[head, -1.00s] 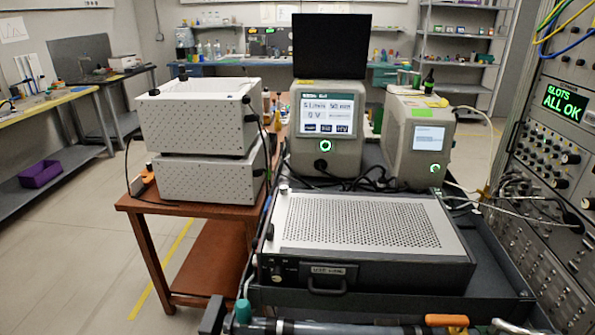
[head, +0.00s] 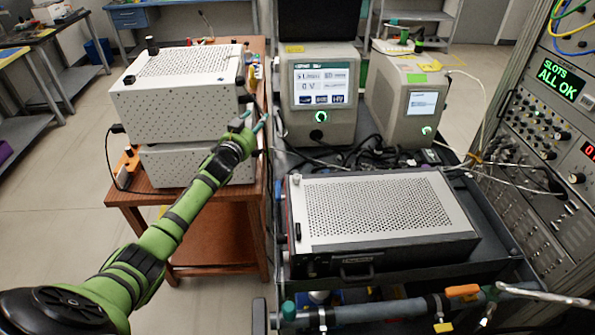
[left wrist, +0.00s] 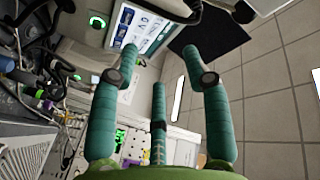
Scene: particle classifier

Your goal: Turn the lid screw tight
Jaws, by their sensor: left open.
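A white perforated box (head: 185,100) has a perforated lid (head: 185,62) on top, stacked on another white box. Black knobs stand at the lid's corners: an upright one at the back (head: 152,45), one at the front left (head: 129,79) and one at the right (head: 240,80). I cannot tell which is the lid screw. My left gripper (head: 250,122) is beside the box's front right edge, apart from the knobs as far as I can see. In the left wrist view its teal fingers (left wrist: 162,52) are spread and empty. My right gripper is not in view.
The boxes stand on a brown wooden cart (head: 235,226). To its right are a grey instrument with a lit screen (head: 322,95), a smaller instrument (head: 405,100) and a black perforated-top unit (head: 380,208). Cables lie between them. A rack (head: 545,130) stands at the right.

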